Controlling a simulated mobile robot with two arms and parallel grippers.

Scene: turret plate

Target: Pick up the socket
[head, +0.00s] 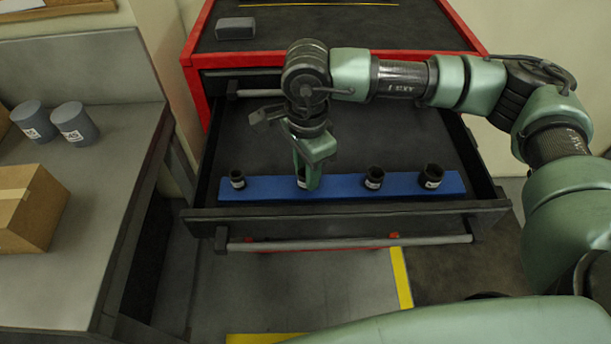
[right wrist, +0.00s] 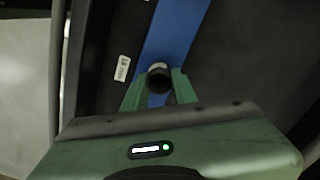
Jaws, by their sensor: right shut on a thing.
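A row of short black sockets stands upright on a blue strip (head: 340,188) in the open drawer. My right gripper (head: 308,184) points down at the second socket from the left (head: 301,182), which is mostly hidden behind the fingers in the head view. In the right wrist view this socket (right wrist: 158,74) sits between the green fingertips of my right gripper (right wrist: 158,92), which is shut on it. Whether it is lifted off the strip cannot be told. The other sockets stand at the far left (head: 237,179), right of the gripper (head: 374,177) and far right (head: 431,176). My left gripper is out of view.
The open drawer (head: 340,213) has raised walls and a front handle. The red cabinet (head: 195,96) stands behind, with a grey block (head: 235,28) on top. A workbench (head: 100,170) on the left holds grey cylinders (head: 74,123) and a cardboard box (head: 32,208).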

